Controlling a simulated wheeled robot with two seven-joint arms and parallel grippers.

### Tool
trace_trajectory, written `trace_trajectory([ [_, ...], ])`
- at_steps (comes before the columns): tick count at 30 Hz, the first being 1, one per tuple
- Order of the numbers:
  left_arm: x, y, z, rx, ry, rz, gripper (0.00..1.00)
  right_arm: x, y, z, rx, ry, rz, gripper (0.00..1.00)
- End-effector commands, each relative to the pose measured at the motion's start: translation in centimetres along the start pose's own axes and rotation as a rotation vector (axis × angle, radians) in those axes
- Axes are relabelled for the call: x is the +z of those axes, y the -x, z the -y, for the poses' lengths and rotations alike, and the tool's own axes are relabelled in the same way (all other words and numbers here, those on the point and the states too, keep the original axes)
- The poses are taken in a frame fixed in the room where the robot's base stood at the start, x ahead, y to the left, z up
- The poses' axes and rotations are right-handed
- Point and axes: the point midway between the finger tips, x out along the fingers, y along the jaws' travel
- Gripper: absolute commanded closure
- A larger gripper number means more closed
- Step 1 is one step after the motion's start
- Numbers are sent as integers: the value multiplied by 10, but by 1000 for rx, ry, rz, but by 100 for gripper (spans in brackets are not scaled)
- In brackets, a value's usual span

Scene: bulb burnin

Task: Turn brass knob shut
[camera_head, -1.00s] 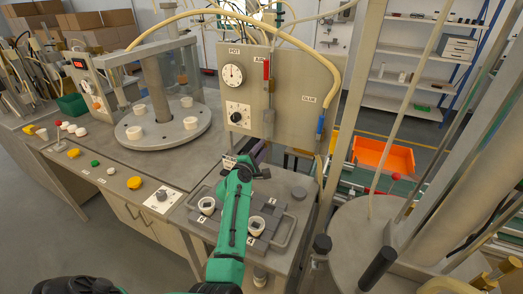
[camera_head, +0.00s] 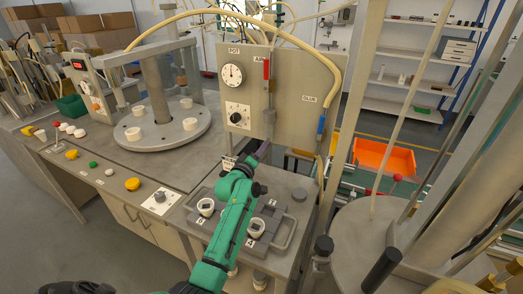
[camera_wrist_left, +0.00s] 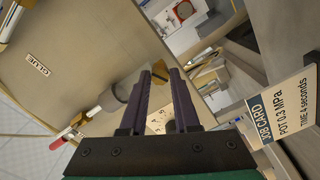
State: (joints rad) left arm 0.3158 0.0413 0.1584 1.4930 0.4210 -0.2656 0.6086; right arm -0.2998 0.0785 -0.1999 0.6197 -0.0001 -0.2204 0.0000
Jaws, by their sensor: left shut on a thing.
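The brass knob (camera_wrist_left: 160,70) shows between my fingertips in the left wrist view. My left gripper (camera_wrist_left: 163,76), with dark purple fingers, is shut on it. In the head view my left gripper (camera_head: 259,151) is at the foot of the upright grey panel (camera_head: 290,95), below the knob dial, and the green wrist partly covers it. I cannot make out the brass knob in the head view. How far the knob is turned cannot be told. My right gripper is not in view.
A red-handled valve (camera_head: 267,70) and a pressure dial (camera_head: 233,75) are on the panel. A grey tray (camera_head: 282,233) with white round parts lies below my wrist. A job card (camera_wrist_left: 280,108) stands close at the right in the wrist view.

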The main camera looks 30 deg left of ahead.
Motion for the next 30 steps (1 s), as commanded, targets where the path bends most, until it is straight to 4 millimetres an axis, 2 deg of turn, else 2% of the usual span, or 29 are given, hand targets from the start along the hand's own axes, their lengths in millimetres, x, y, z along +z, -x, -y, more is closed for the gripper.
trace_trajectory([
  [1, -5, -1, -6, 12, -47, -10, 100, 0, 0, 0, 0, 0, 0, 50],
  [15, -5, -1, -6, 12, -378, -13, 100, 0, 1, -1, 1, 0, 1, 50],
  [30, -5, -1, -6, 11, -456, -13, 100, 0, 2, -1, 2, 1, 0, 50],
])
